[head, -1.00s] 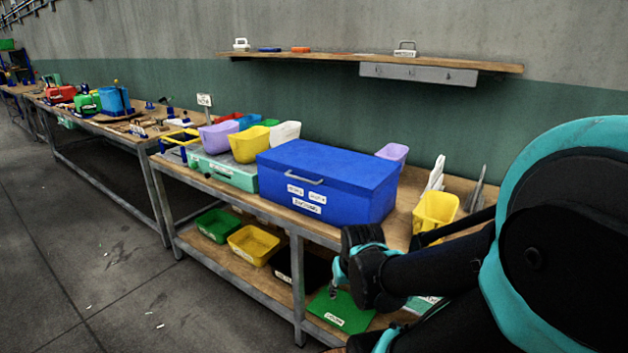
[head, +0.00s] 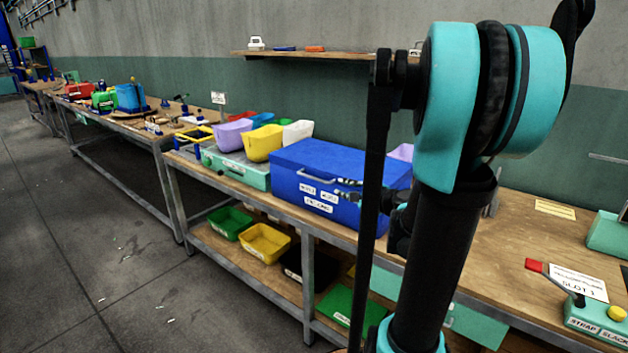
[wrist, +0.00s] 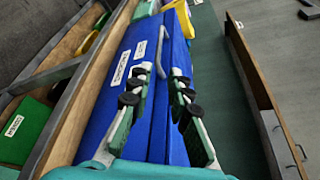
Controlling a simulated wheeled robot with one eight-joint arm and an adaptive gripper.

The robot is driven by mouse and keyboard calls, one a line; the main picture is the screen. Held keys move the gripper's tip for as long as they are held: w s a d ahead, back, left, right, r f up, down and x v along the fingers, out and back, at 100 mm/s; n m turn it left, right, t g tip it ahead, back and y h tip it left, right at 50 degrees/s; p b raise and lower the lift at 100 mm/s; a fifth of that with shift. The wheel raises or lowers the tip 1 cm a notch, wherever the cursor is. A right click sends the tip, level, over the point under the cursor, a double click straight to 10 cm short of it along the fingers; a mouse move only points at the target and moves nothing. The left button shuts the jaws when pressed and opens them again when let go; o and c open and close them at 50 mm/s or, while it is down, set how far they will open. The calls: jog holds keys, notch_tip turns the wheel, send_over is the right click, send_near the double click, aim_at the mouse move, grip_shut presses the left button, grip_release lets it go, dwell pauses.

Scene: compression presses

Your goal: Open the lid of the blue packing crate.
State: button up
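The blue packing crate (head: 290,185) stands on the workbench with its lid (head: 335,158) shut. A pale bar handle (head: 314,177) is on its front, above white labels. In the head view, my gripper (head: 345,188) is at the crate's front, right of the handle; my arm hides the crate's right end. In the wrist view, the handle (wrist: 161,45) shows ahead, partly between the fingertips of my gripper (wrist: 161,71). The fingers are spread apart with nothing held. I cannot tell the exact gap to the crate.
A teal case (head: 235,169) with lilac and yellow bins (head: 262,143) stands left of the crate. A wall shelf (head: 300,54) hangs behind. A red-handled lever device (head: 590,316) is at the right. The bench (head: 500,240) is mostly bare right of my arm.

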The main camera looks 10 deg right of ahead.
aim_at(317, 180)
jog(key=x, duration=1.7)
grip_shut()
